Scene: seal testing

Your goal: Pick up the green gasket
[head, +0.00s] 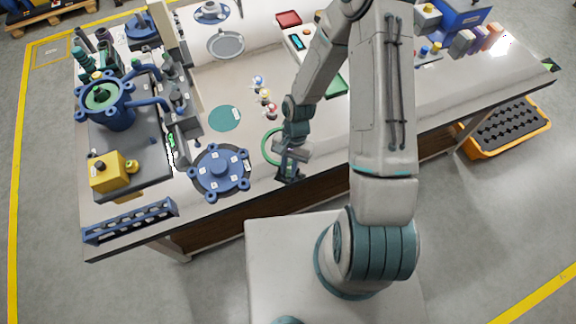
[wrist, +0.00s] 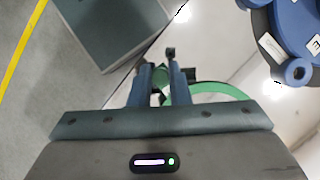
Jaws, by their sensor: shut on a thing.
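The green gasket (head: 267,143) is a thin ring at the front edge of the workbench, partly hidden behind my arm in the head view. My gripper (head: 290,172) is at the ring's near side. In the wrist view the gasket (wrist: 222,88) curves out to the right from between the fingers of my gripper (wrist: 161,88). The fingers are shut on its rim. I cannot tell whether the ring is lifted off the bench.
A blue flanged cover (head: 222,171) lies to the left of the gasket. A teal disc (head: 224,118) and several small valves (head: 264,96) lie behind it. A blue rack (head: 130,221) stands at the front left corner. The workbench's front edge is just below my gripper.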

